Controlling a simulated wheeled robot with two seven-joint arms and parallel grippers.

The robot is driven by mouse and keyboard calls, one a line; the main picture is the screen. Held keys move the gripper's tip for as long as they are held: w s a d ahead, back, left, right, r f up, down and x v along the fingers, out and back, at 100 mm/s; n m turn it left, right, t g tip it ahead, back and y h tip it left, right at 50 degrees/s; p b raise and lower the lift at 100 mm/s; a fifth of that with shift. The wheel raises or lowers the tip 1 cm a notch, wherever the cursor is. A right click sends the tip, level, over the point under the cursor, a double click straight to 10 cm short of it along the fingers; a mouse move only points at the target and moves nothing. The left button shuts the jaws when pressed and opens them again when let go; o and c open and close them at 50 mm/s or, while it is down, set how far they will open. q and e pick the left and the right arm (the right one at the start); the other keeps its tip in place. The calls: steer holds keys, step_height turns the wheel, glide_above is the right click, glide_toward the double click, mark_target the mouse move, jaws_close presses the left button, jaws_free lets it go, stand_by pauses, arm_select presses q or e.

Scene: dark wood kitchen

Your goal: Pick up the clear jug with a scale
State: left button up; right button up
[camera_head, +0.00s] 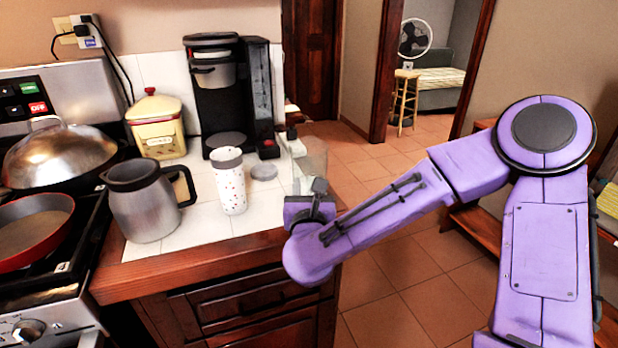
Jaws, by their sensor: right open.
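The clear jug (314,160) stands at the right end of the white tiled counter. It is see-through and pale, so its outline is faint, and I cannot make out its scale. My right gripper (318,188) is at the counter's right edge, in front of the jug, and hides its lower part. The gripper is open. I cannot tell whether its fingers touch the jug or stand around it. My left gripper is not in view.
A white spotted tumbler (231,182), a grey pitcher (143,208) with a black handle, a coffee maker (213,95) and a yellow canister (157,126) stand on the counter. A small grey lid (263,171) lies near the tumbler. A stove with pans (35,228) is at left.

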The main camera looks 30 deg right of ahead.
jaws_close()
steer(key=shift+r, duration=0.2)
